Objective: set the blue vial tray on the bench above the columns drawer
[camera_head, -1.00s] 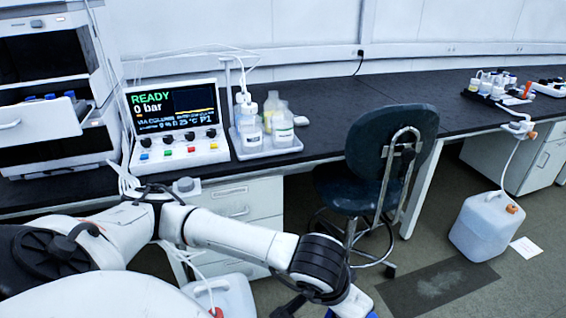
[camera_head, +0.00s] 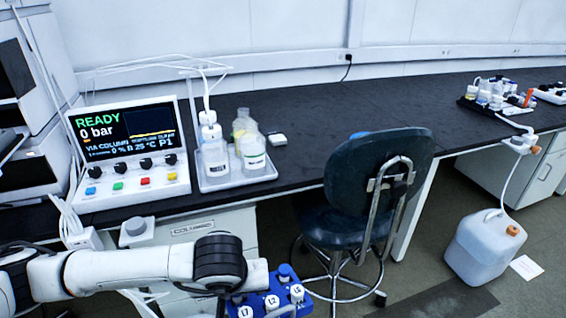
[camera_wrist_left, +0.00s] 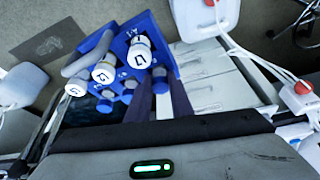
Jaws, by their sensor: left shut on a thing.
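The blue vial tray (camera_head: 259,299) is at the bottom of the head view, in front of the bench and lower than its top. It carries white-capped vials with labels such as L7 and L2. My left gripper (camera_wrist_left: 160,98) is shut on the tray's near side in the left wrist view, where the tray (camera_wrist_left: 122,47) also shows. In the head view the fingers are hidden. The columns drawer (camera_head: 195,228) is under the bench, partly behind my left arm. The dark bench top (camera_head: 300,160) runs above it. My right gripper is out of view.
On the bench stand the READY control unit (camera_head: 130,150) and a clear tray of bottles (camera_head: 235,180). A grey knob-like part (camera_head: 137,230) is at the front edge. A dark chair (camera_head: 375,190) stands to the right. The bench top behind the chair looks mostly clear.

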